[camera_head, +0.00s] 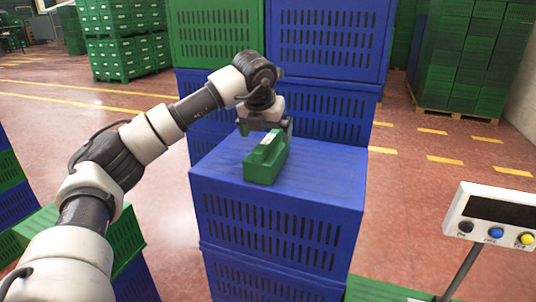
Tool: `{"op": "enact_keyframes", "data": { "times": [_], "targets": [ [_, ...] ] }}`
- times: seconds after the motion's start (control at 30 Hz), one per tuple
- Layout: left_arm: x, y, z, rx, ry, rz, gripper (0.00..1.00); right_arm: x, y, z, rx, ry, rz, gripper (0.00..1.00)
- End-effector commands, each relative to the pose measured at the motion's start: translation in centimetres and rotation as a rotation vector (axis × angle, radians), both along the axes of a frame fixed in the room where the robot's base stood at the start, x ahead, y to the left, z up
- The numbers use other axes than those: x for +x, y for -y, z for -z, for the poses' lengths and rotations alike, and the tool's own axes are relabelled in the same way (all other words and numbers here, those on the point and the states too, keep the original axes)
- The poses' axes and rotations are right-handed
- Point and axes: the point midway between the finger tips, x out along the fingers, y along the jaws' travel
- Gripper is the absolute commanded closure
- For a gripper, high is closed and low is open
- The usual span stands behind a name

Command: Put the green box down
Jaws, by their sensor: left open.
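The green box (263,167) has a raised handle-like top with a pale label. It sits on top of a blue slotted crate (277,226) in the middle of the head view. My left gripper (266,130) is open just above and at the far end of the box. One finger shows on each side of its top, and I cannot tell whether they touch it. My right gripper is not in view.
Taller stacks of green (216,38) and blue crates (327,40) stand right behind the box. A display panel (490,215) on a pole is at the right. More crates stand at the lower left. Red floor is open to the right.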

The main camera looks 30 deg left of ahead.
Motion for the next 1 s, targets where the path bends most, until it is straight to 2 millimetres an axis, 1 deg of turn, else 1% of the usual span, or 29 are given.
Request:
{"op": "enact_keyframes", "data": {
  "times": [0.03, 0.1, 0.2, 0.3, 0.53, 0.57, 0.9, 0.97, 1.0],
  "targets": [
    [0.3, -0.2, 0.6, 0.002, -0.006, -0.001, 0.0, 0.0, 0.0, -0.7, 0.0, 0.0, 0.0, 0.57],
    [0.7, -0.3, 1.5, 0.0, -0.006, -0.002, 0.0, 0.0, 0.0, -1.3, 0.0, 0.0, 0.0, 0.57],
    [1.3, -0.4, 2.9, -0.001, -0.004, 0.0, 0.0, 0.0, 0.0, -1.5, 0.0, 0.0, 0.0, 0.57],
    [1.5, -0.4, 3.7, -0.001, -0.003, 0.0, 0.0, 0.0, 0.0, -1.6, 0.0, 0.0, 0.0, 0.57],
    [1.6, -0.4, 3.9, -0.001, -0.001, 0.001, 0.0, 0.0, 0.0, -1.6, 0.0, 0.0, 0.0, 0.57],
    [1.6, -0.4, 3.9, -0.001, -0.001, 0.001, 0.03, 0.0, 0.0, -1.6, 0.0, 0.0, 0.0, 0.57],
    [1.6, -0.4, 3.9, -0.001, -0.001, 0.001, 0.55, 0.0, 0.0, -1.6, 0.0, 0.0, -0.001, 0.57],
    [1.6, -0.4, 3.8, -0.002, 0.001, 0.001, 0.63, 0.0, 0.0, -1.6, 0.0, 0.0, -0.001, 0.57],
    [1.6, -0.4, 3.8, -0.002, 0.001, 0.001, 0.63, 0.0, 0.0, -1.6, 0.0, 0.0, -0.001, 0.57]
  ]
}}
